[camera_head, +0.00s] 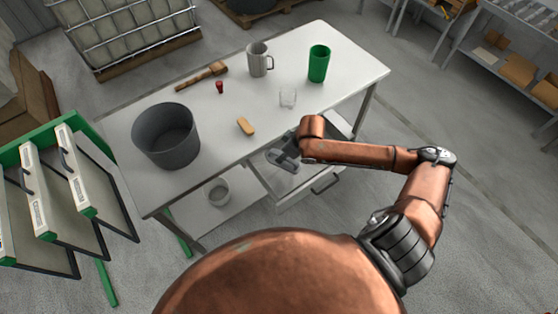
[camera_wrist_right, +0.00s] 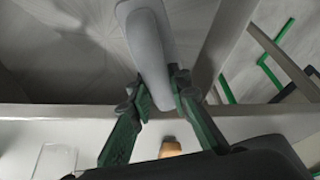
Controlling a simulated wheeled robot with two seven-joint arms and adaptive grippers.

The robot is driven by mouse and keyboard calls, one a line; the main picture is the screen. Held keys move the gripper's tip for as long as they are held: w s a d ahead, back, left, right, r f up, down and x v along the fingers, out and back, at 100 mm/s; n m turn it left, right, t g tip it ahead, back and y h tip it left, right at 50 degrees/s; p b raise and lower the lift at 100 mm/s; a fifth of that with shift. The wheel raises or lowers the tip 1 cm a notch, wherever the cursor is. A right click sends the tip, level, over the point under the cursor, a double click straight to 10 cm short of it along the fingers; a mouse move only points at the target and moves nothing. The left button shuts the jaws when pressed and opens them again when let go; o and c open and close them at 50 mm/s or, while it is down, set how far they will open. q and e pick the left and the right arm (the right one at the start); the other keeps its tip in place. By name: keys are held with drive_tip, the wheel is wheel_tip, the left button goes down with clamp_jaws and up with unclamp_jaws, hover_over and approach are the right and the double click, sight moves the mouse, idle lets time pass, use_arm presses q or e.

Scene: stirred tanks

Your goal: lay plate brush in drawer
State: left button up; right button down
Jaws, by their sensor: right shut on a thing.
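My right gripper (camera_head: 284,160) is over the open drawer (camera_head: 299,194) at the table's front. In the right wrist view, the right gripper (camera_wrist_right: 158,95) is shut on a pale grey, long, rounded thing (camera_wrist_right: 150,45), which I take for the plate brush. It points away from the table edge, above a grey surface. No bristles show, and I cannot tell whether it touches the drawer. The arm hides part of the drawer's inside. My left gripper is not in view.
On the white table (camera_head: 215,140) stand a grey tub (camera_head: 166,136), a tan block (camera_head: 246,126), a clear glass (camera_head: 288,97), a grey jug (camera_head: 258,59), a green cup (camera_head: 319,63), a wooden mallet (camera_head: 203,76) and a small red thing (camera_head: 220,87). A bucket (camera_head: 217,192) stands below.

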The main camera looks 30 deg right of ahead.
drive_tip(key=shift+w+a+f, duration=0.2)
drive_tip(key=shift+w+f, duration=0.45)
drive_tip(key=shift+f, duration=0.1)
drive_tip(key=f, duration=0.1)
drive_tip(key=f+b, duration=0.1)
drive_tip(key=f, duration=0.1)
drive_tip(key=shift+w+a+f, duration=0.1)
drive_tip(key=shift+w+f, duration=0.1)
drive_tip(key=shift+f, duration=0.05)
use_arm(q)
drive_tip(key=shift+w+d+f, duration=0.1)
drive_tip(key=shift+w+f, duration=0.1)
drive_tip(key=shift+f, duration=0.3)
use_arm(e)
drive_tip(key=shift+f, duration=0.2)
drive_tip(key=c, duration=1.8)
unclamp_jaws()
drive_tip(key=shift+r, duration=0.15)
use_arm(q)
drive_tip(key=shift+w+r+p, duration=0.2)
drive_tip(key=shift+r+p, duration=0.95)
drive_tip(key=shift+p, duration=0.05)
use_arm(e)
drive_tip(key=v, duration=1.2)
